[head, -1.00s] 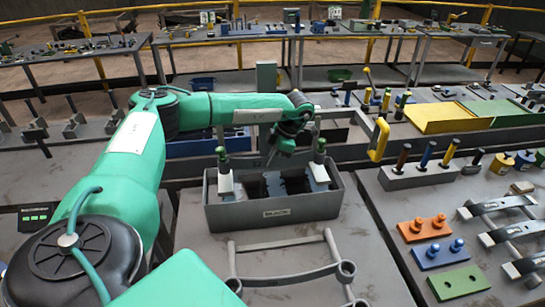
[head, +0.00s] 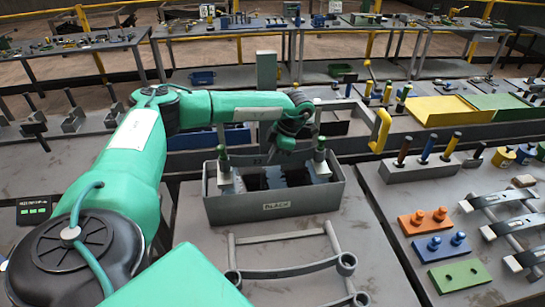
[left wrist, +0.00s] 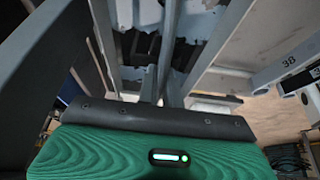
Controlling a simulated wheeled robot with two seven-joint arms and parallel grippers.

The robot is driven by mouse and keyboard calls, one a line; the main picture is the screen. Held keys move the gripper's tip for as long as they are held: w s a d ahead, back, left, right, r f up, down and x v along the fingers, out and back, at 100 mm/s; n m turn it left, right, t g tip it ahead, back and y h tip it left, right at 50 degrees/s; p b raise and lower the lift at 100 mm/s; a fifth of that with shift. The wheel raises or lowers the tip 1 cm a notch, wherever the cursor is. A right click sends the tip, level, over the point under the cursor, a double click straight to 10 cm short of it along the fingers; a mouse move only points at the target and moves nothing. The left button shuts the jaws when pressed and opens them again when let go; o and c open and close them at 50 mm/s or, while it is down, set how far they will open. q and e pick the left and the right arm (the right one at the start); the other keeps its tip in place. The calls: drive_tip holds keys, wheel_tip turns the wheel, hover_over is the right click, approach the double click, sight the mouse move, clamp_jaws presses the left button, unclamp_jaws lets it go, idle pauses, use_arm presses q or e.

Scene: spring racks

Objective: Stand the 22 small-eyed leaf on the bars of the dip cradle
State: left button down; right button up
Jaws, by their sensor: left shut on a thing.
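My left gripper (head: 283,150) is over the far side of a grey tank labelled BLACK (head: 276,206). It is shut on a thin grey strip, which looks like the leaf (head: 262,159); its eyes and most of its number are too small to read. The pale uprights with green grips on the tank seem to belong to the dip cradle (head: 225,176); its bars are hard to make out under the strip. In the left wrist view, my fingers (left wrist: 160,85) are close together, with dark gaps beyond. My right gripper is not in view.
A grey frame with ringed bars (head: 290,270) lies in front of the tank. A yellow handle (head: 380,130) and a block with coloured pegs (head: 420,168) stand at the right. Coloured peg plates (head: 441,247) lie on the right bench. A pale part marked 38 (left wrist: 289,68) shows in the wrist view.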

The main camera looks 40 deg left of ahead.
use_arm(q)
drive_tip(key=shift+f, duration=0.3)
drive_tip(key=c, duration=1.5)
unclamp_jaws()
drive_tip(key=shift+d, duration=0.1)
drive_tip(key=shift+o, duration=0.7)
drive_tip(key=shift+s+f+b, duration=0.1)
drive_tip(key=shift+f+b, duration=0.05)
drive_tip(key=shift+b, duration=0.15)
drive_tip(key=o, duration=0.3)
drive_tip(key=shift+o, duration=0.2)
drive_tip(key=shift+r+p, duration=2.45)
drive_tip(key=shift+r, duration=1.2)
drive_tip(key=shift+f, duration=0.1)
